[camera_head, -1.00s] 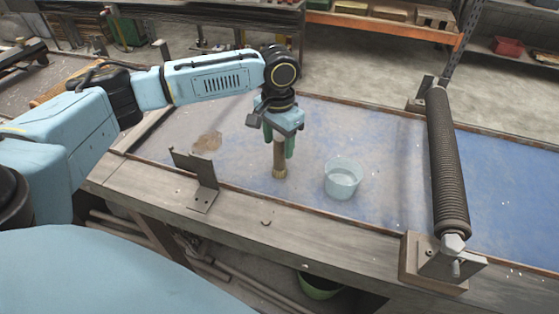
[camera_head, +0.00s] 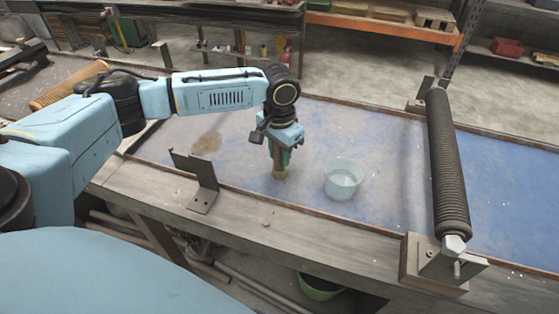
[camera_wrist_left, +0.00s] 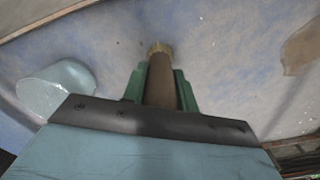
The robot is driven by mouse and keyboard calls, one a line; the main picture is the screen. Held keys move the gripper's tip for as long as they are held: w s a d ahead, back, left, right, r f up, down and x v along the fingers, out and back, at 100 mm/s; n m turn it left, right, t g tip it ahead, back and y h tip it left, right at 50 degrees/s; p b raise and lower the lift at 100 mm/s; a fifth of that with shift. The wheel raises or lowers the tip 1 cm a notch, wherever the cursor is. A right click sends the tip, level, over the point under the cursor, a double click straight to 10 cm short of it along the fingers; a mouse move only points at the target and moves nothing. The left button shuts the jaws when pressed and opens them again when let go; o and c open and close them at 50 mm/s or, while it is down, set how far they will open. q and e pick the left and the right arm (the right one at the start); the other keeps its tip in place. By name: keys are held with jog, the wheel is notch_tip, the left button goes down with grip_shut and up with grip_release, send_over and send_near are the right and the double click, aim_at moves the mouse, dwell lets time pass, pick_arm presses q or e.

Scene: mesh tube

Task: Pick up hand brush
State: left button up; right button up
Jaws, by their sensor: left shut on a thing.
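The hand brush (camera_head: 280,173) stands upright on the blue tabletop, with its brown handle up and its tan bristle end down. My left gripper (camera_head: 281,160) comes down from above and is shut on the handle, its green fingers on either side. In the left wrist view the brush (camera_wrist_left: 161,80) runs between the green fingers (camera_wrist_left: 160,88), with its bristle end pointing away. The upper part of the handle is hidden by the gripper. My right gripper is not in view.
A clear bowl (camera_head: 342,180) stands close to the right of the brush. A metal bracket (camera_head: 200,185) stands on the front edge to the left. A long ribbed roller (camera_head: 447,165) is on the right. A brown stain (camera_head: 207,142) marks the tabletop.

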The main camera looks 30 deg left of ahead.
pick_arm(q)
jog(key=shift+r, duration=0.15)
notch_tip(320, 180, up, 10)
jog(key=shift+f+p, duration=0.1)
jog(key=shift+p, duration=0.2)
dwell(0.9)
